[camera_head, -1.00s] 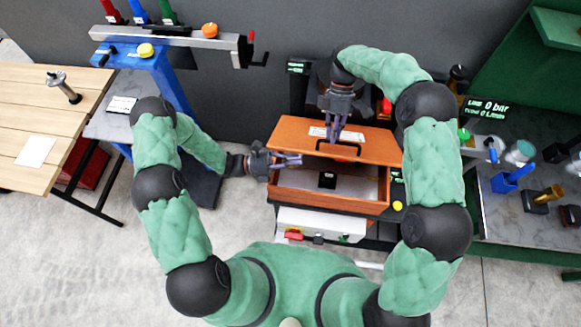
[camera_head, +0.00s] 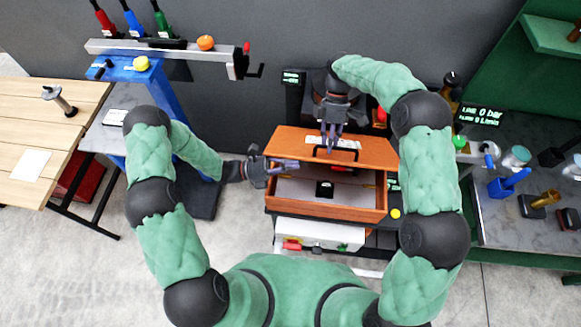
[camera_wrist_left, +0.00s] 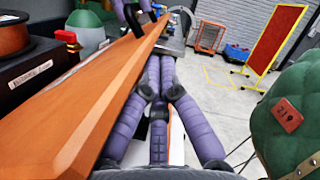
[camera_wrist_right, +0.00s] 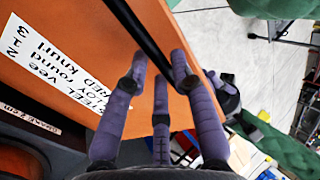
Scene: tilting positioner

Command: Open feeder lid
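The feeder is an orange box (camera_head: 330,208) with a tilted, partly raised orange lid (camera_head: 290,142); its front stands open and its interior shows. A black handle (camera_head: 322,154) sits on the lid. My right gripper (camera_head: 331,138) is at the handle from above. In the right wrist view, the handle bar (camera_wrist_right: 145,38) runs across its purple fingers; a firm grip cannot be told. My left gripper (camera_head: 290,164) points right at the box's left side, by the lid's left edge. In the left wrist view its fingers (camera_wrist_left: 160,68) lie close together, beside the lid (camera_wrist_left: 85,110), with nothing visible between them.
A blue stand with a rail (camera_head: 165,46) and a wooden table (camera_head: 40,125) are at left. A bench (camera_head: 510,225) with fittings and a pressure display (camera_head: 482,115) is at right. A small black item (camera_head: 324,188) lies inside the box.

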